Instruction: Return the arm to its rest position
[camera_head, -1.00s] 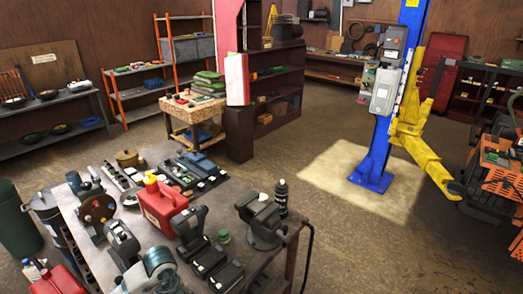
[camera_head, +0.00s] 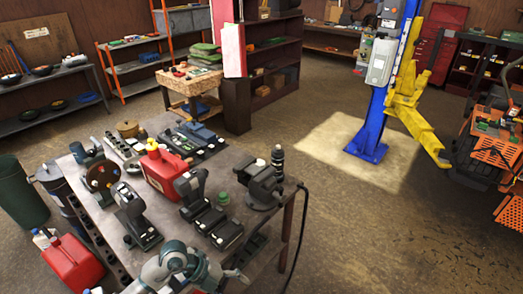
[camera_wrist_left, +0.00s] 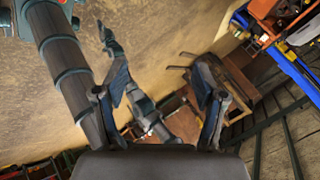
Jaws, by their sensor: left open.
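In the left wrist view my left gripper (camera_wrist_left: 162,100) has its two dark fingers spread wide, with nothing held between them. Beyond the fingers, dark arm-like links show; I cannot tell which part of me they are. In the head view a grey-teal arm link of mine (camera_head: 172,264) shows at the bottom, over the near edge of the workbench (camera_head: 98,222). No gripper can be made out clearly there. I see no right gripper.
The bench holds a red fuel can (camera_head: 168,174), a bench vise (camera_head: 262,184) and several tools. A red can (camera_head: 72,262) and green bin (camera_head: 22,190) stand left. A blue lift post (camera_head: 378,120) with yellow arms stands right; open floor (camera_head: 330,225) lies between.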

